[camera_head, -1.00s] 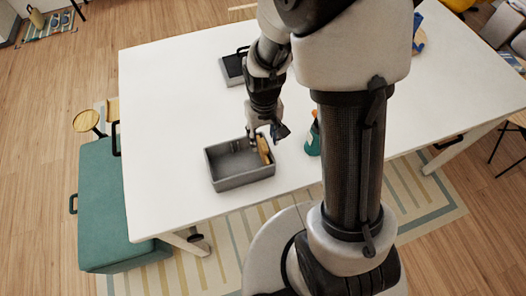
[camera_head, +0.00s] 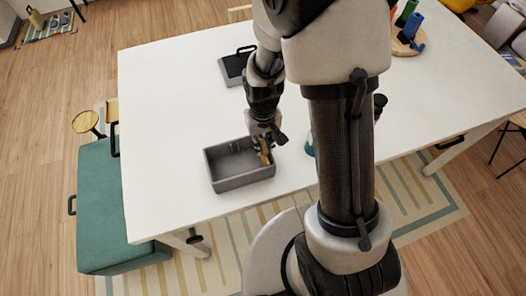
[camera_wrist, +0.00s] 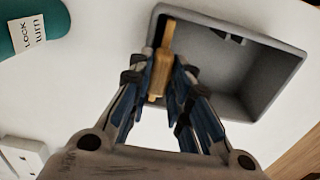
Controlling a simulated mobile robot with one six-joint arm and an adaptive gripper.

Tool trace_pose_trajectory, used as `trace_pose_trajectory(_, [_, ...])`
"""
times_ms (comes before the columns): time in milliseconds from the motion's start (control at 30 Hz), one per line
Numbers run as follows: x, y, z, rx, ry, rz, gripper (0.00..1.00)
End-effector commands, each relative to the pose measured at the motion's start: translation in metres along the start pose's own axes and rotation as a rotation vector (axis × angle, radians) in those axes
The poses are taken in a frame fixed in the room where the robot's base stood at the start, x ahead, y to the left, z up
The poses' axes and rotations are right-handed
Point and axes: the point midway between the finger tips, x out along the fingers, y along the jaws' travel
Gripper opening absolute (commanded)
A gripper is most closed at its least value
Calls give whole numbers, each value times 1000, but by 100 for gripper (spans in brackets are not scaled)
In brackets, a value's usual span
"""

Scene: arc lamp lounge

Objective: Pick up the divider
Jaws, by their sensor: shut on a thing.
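The divider (camera_head: 266,157) is a narrow, wood-coloured piece at the right end of a grey open bin (camera_head: 243,181). It also shows in the wrist view (camera_wrist: 166,42), standing along one end wall of the bin (camera_wrist: 262,36). My gripper (camera_head: 263,146) is down at that end of the bin, with its fingers on both sides of the divider. In the wrist view my gripper (camera_wrist: 160,76) is shut on the divider. The divider's lower part is hidden by the fingers and the bin wall.
A teal bottle (camera_head: 310,145) stands right of the bin, partly behind my arm; its label faces the wrist camera (camera_wrist: 30,34). A dark-topped grey box (camera_head: 232,70) lies farther back. The white table (camera_head: 165,110) is clear on the left. A round board (camera_head: 400,48) holds cylinders.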

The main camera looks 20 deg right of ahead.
Motion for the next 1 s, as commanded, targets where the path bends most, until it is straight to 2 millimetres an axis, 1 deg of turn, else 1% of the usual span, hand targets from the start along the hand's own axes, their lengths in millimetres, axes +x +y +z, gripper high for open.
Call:
trace_pose_trajectory(33, [0, 0, 0, 0, 0, 0, 6])
trace_pose_trajectory(133, [0, 0, 0, 0, 0, 0, 0])
trace_pose_trajectory(500, [0, 0, 0, 0, 1, 0, 0])
trace_pose_trajectory(633, [-5, 0, -1, 0, 2, 0, 0])
trace_pose_trajectory(767, [-18, 0, -1, 0, 4, 0, 0])
trace_pose_trajectory(867, [-34, 0, -1, 0, 5, 0, 0])
trace_pose_trajectory(1000, [-62, 0, -2, 0, 7, 0, 0])
